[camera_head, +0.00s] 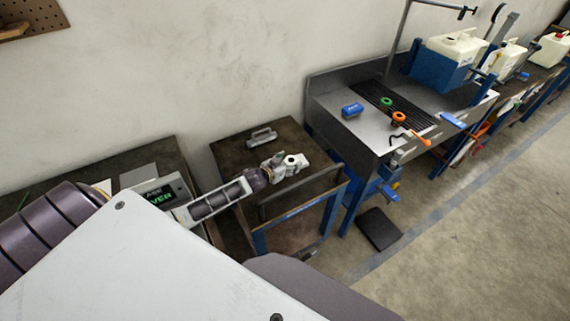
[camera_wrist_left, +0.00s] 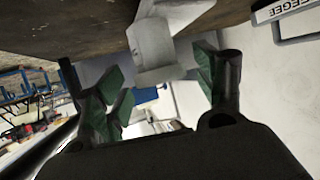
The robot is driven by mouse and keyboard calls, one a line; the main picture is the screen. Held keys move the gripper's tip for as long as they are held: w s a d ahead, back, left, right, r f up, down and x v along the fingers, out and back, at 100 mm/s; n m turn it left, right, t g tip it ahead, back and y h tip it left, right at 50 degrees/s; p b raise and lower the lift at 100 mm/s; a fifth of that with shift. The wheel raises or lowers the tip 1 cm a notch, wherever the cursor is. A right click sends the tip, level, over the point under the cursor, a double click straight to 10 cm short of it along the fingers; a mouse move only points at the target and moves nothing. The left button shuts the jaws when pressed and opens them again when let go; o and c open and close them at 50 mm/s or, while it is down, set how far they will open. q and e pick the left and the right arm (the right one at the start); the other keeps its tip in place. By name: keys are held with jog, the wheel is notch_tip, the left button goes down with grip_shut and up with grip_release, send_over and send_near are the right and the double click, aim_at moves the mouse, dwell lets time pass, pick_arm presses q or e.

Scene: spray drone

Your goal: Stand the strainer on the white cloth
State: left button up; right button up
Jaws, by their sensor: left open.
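My left gripper (camera_head: 277,170) reaches over the dark top of a small cart, its fingers pointing away from me. In the left wrist view its green-padded fingers (camera_wrist_left: 158,82) stand apart, open. A pale grey-white piece (camera_wrist_left: 152,45) shows between and beyond them, close to the cart top; I cannot tell whether the fingers touch it. In the head view a whitish piece with a dark round spot (camera_head: 292,160) shows at the fingertips. I cannot tell whether it is the strainer, and I cannot make out the white cloth for certain. My right gripper is not in view.
A grey handled block (camera_head: 262,136) lies on the cart (camera_head: 233,155) near the wall. Right, a metal sink bench (camera_head: 345,128) holds a blue block (camera_head: 352,110), a green ring (camera_head: 386,101) and an orange ring (camera_head: 398,118).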

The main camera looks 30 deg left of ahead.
pick_arm(q)
jog(key=shift+s+r, duration=0.1)
jog(key=v, duration=1.2)
dwell(0.9)
jog(key=shift+s+a, duration=0.1)
dwell(0.8)
